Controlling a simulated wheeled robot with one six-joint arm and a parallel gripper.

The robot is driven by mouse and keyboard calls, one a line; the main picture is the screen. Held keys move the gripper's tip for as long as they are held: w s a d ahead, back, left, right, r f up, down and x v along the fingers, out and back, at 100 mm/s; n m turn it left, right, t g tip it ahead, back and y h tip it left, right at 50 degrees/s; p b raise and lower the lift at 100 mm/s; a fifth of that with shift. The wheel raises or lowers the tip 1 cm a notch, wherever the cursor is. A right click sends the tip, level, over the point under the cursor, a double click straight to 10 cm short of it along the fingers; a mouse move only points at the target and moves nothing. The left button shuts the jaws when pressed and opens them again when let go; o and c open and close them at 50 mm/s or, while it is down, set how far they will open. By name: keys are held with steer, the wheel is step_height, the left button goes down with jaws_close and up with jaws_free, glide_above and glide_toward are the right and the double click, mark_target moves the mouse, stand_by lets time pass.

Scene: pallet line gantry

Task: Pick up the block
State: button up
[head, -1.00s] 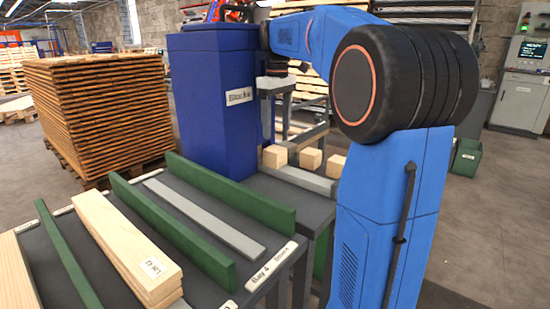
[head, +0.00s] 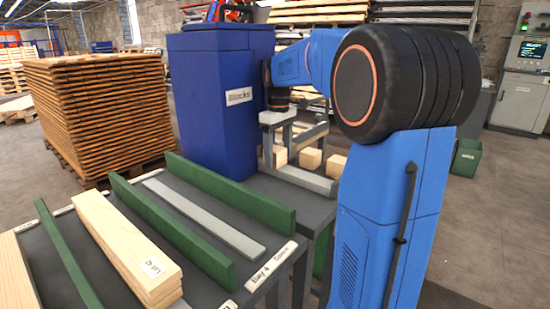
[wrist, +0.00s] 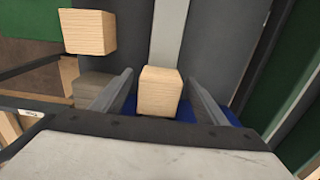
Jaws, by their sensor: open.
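Light wooden blocks stand in a row on the grey stand behind the bay table. In the head view, the left block (head: 281,157) is partly hidden behind my gripper's fingers (head: 279,145). The middle block (head: 310,160) and the right block (head: 337,166) stand to its right. In the wrist view, one block (wrist: 160,94) appears between the two fingers of my open gripper (wrist: 160,78), with a gap on each side. Another block (wrist: 88,32) lies outside the left finger. I cannot tell how far the fingertips reach down beside the block.
The tall blue dispenser marked "Blocks" (head: 215,110) stands just left of my gripper. Green dividers (head: 225,192) and pale boards (head: 120,240) occupy the bay table in front. A stack of planks (head: 100,110) stands at the left. Open floor lies at the right.

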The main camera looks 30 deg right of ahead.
steer(key=shift+c, duration=0.3)
steer(key=c, duration=1.1)
steer(key=shift+r, duration=0.1)
